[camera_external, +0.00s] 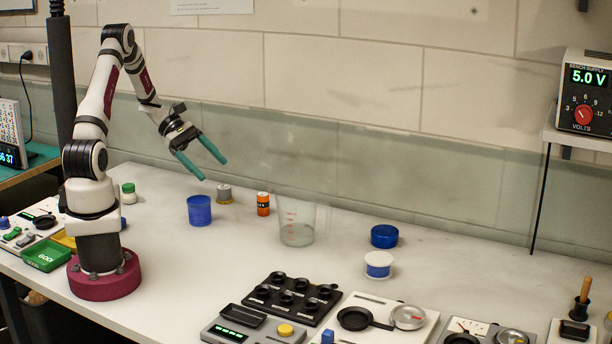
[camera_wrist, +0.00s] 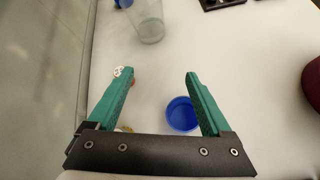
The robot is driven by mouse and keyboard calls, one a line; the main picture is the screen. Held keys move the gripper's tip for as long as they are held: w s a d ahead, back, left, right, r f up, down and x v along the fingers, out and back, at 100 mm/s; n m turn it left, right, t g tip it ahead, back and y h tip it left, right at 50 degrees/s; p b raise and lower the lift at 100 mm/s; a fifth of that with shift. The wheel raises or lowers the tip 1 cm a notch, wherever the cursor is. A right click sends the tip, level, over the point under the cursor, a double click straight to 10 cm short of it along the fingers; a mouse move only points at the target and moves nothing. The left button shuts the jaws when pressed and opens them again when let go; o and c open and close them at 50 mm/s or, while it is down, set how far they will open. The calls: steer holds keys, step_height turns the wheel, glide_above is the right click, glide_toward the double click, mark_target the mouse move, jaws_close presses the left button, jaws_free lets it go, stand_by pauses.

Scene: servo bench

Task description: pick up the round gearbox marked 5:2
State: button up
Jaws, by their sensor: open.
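No 5:2 mark is readable, so I cannot tell which round part is the gearbox. Round parts on the bench are a blue disc (camera_external: 384,236), a white drum with a blue band (camera_external: 379,270), a grey cylinder (camera_external: 224,194) and a small orange cylinder (camera_external: 263,205). My gripper (camera_external: 214,171) is open and empty, above the bench near the grey and orange cylinders.
A blue cup (camera_external: 199,211) stands left of the cylinders and beside the right finger in the wrist view (camera_wrist: 182,114). A clear beaker (camera_external: 298,222) stands right of the orange cylinder. Black and grey panels (camera_external: 292,296) fill the front. Open bench lies left of them.

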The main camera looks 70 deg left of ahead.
mark_target(231, 202)
steer(key=s+a+f+n+t+y, duration=0.1)
steer(key=s+a+f+n, duration=0.1)
steer(key=a+n, duration=0.1)
steer(key=s+a+f+n+t+y, duration=0.1)
steer(key=a+f+n+t+y, duration=0.1)
steer(key=a, duration=0.3)
steer(key=s+a+f+n+t+y, duration=0.1)
steer(key=s+a+f+n+t, duration=0.1)
steer(key=a+f+n, duration=0.1)
steer(key=shift+s+a+f+n, duration=0.15)
steer(key=shift+a+n, duration=0.2)
steer(key=shift+a, duration=0.2)
steer(key=shift+s+a+r+n, duration=0.15)
steer(key=shift+a+n, duration=0.2)
steer(key=shift+a, duration=0.2)
steer(key=shift+y, duration=0.3)
steer(key=x, duration=1)
steer(key=a+x, duration=0.1)
steer(key=x, duration=0.4)
steer(key=shift+w+d+f, duration=0.15)
steer(key=shift+w, duration=0.15)
jaws_close()
